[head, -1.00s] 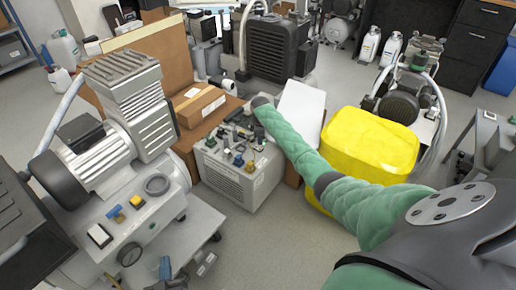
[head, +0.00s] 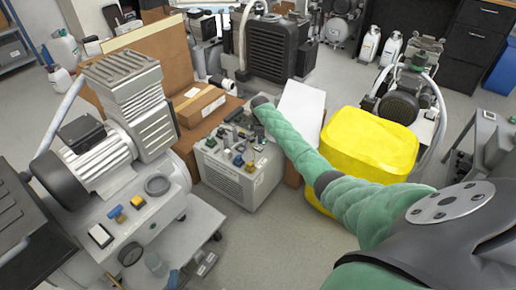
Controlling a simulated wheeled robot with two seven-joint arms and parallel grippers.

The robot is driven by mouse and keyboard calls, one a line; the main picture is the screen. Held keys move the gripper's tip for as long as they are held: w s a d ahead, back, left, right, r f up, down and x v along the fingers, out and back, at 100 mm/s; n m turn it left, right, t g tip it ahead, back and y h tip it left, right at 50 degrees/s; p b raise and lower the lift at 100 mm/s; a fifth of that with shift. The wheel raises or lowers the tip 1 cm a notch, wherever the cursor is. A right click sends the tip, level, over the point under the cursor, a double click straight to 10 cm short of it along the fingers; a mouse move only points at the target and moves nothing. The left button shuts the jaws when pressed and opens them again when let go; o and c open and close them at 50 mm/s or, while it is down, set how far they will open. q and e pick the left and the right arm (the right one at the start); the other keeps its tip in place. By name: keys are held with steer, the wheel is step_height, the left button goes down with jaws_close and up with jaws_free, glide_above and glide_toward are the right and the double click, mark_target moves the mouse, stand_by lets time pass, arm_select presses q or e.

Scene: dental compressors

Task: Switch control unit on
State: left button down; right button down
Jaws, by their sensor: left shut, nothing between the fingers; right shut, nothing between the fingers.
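The control unit is most likely the grey box (head: 232,182) with a vented front in the middle of the head view. Several knobs, valves and dark fittings crowd its top, including a blue knob (head: 238,161). I cannot make out which of them is the switch. My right arm, in a green sleeve, reaches in from the lower right to the back of the box's top. My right gripper (head: 241,118) is small and dark above the fittings there, shut and empty. Whether it touches any of them I cannot tell. My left gripper is not in view.
A large compressor (head: 110,150) on a grey cart stands at the left. A cardboard box (head: 200,105) is behind the unit. A yellow container (head: 368,145) stands right of it, under my arm. A black finned unit (head: 276,48) is behind. Floor in front is clear.

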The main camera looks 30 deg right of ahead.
steer(key=shift+r, duration=0.25)
steer(key=shift+r+p, duration=0.35)
steer(key=shift+p, duration=0.25)
steer(key=shift+r+p, duration=0.4)
steer(key=shift+p, duration=0.05)
arm_select(q)
steer(key=s+a+f+g+y+p, duration=0.1)
steer(key=s+f+g, duration=0.6)
steer(key=s+f, duration=0.5)
steer(key=shift+s+a+f, duration=0.3)
steer(key=shift+s+f, duration=0.05)
steer(key=shift+f, duration=2.1)
arm_select(e)
steer(key=shift+r, duration=0.4)
